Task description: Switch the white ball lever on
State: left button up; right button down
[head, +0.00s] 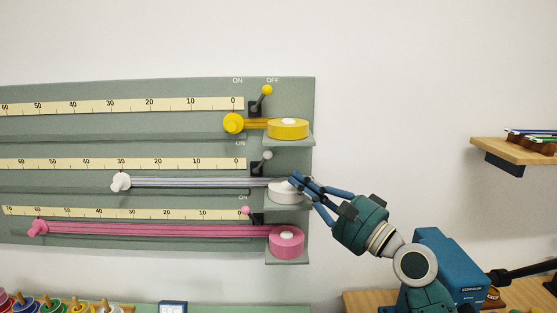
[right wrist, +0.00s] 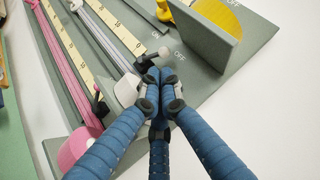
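The white ball lever (head: 267,155) stands on a small black base on the middle row of the green board. It leans right, away from the ON mark on its left. In the right wrist view its ball (right wrist: 164,52) shows just beyond my fingertips. My right gripper (head: 294,181) is in front of the white spool (head: 284,196), below and right of the lever. In the right wrist view my right gripper (right wrist: 155,82) has its fingertips together with nothing seen between them, apart from the ball. My left gripper is not in view.
The yellow ball lever (head: 267,90) above leans right; the pink ball lever (head: 245,210) below leans left. A yellow spool (head: 288,130) and a pink spool (head: 286,243) sit on ledges near the board's right edge. A wooden shelf (head: 520,152) hangs at right.

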aim_at(262, 163)
jog(key=p+x, duration=0.2)
jog(key=x, duration=0.4)
jog(key=shift+a+r, duration=0.1)
jog(key=shift+r, duration=0.1)
jog(key=shift+w+a, duration=0.35)
jog(key=shift+w, duration=0.05)
